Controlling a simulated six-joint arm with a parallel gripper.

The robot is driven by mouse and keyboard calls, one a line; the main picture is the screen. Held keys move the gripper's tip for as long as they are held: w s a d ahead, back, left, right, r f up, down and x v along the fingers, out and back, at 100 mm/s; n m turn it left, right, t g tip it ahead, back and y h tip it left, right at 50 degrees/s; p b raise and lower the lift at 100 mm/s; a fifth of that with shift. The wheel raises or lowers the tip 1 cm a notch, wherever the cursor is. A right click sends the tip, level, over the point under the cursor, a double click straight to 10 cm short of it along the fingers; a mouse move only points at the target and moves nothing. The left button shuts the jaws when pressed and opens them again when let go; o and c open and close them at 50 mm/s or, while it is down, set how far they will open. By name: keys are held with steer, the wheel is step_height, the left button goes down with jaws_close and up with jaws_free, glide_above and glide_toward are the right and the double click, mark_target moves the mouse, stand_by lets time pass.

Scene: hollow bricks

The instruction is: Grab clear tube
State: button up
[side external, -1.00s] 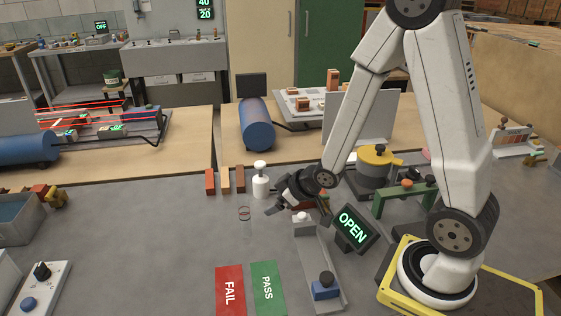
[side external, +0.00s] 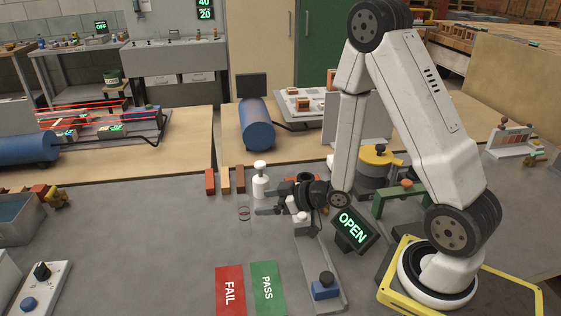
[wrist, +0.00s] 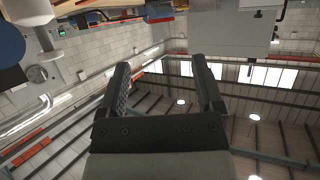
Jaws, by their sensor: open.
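The clear tube (side external: 244,212) stands on the grey bench in the side view, small and see-through with a red band. My gripper (side external: 262,207) is just right of it, roughly level, with its fingers pointing left toward it. A gap seems to remain between fingertips and tube, but depth is hard to judge. In the wrist view my gripper (wrist: 160,82) shows two dark fingers spread apart with nothing held between them. I cannot make out the tube in the wrist view.
A white bottle (side external: 260,180) stands close behind the gripper. Several brick samples (side external: 225,181) stand left of it. A grey chute (side external: 317,262) and an OPEN display (side external: 353,230) are at the right. Red FAIL (side external: 230,290) and green PASS (side external: 268,287) mats lie in front.

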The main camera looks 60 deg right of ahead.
mark_target(243, 206)
steer(key=shift+x, duration=1.1)
steer(key=shift+x, duration=2.6)
steer(key=shift+s+a+f, duration=0.15)
jaws_close()
